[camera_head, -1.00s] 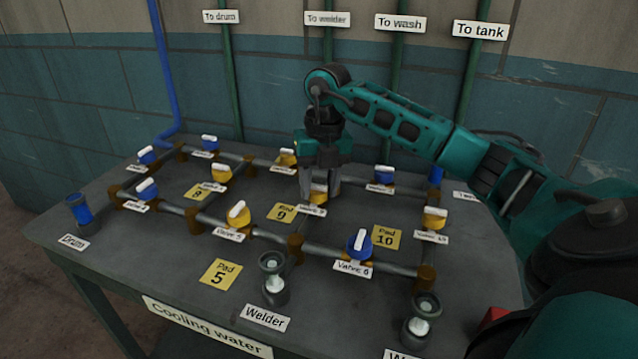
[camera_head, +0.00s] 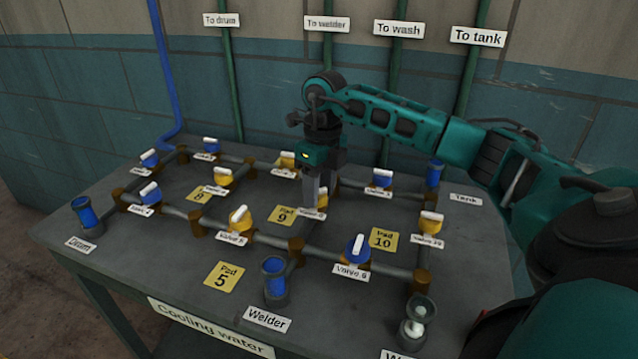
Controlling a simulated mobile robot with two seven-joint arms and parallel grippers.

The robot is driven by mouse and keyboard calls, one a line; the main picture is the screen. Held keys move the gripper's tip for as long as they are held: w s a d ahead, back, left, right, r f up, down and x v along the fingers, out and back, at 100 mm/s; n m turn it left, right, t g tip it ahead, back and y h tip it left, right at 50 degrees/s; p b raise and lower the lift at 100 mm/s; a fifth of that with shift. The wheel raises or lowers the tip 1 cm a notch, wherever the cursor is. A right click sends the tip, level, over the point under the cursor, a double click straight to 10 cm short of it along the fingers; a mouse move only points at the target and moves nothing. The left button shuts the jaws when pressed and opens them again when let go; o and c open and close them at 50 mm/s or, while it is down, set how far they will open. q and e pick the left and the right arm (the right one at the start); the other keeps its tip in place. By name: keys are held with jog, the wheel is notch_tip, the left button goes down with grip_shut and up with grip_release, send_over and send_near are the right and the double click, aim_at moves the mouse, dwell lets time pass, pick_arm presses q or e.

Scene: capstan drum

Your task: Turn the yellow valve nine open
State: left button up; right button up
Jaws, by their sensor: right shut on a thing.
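A yellow valve (camera_head: 321,199) sits on the pipe grid beside the yellow Pad 9 plate (camera_head: 284,215). Its label is partly covered and too small to read. My right gripper (camera_head: 314,190) points straight down over this valve, shut on its handle. The fingers hide most of the handle, so its exact angle cannot be told. My left gripper is out of view.
Other yellow and blue valves with white handles stand close around, including Valve 6 (camera_head: 358,250) and Valve 5 (camera_head: 240,219). The Drum glass (camera_head: 84,214) and Welder glass (camera_head: 275,278) show blue; the front-right glass (camera_head: 417,318) looks clear.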

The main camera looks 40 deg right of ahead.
jog(key=n+p, duration=0.1)
jog(key=n, duration=0.5)
jog(key=shift+w+d+r, duration=0.1)
jog(key=shift+r, duration=0.05)
jog(key=n, duration=0.3)
jog(key=shift+w+n, duration=0.1)
jog(key=shift+n, duration=0.5)
jog(key=o, duration=1)
jog(key=shift+o, duration=0.2)
notch_tip(320, 180, up, 13)
jog(key=shift+w+d+g+p, duration=0.2)
jog(key=shift+w+g+p, duration=0.1)
jog(key=shift+w+p, duration=0.15)
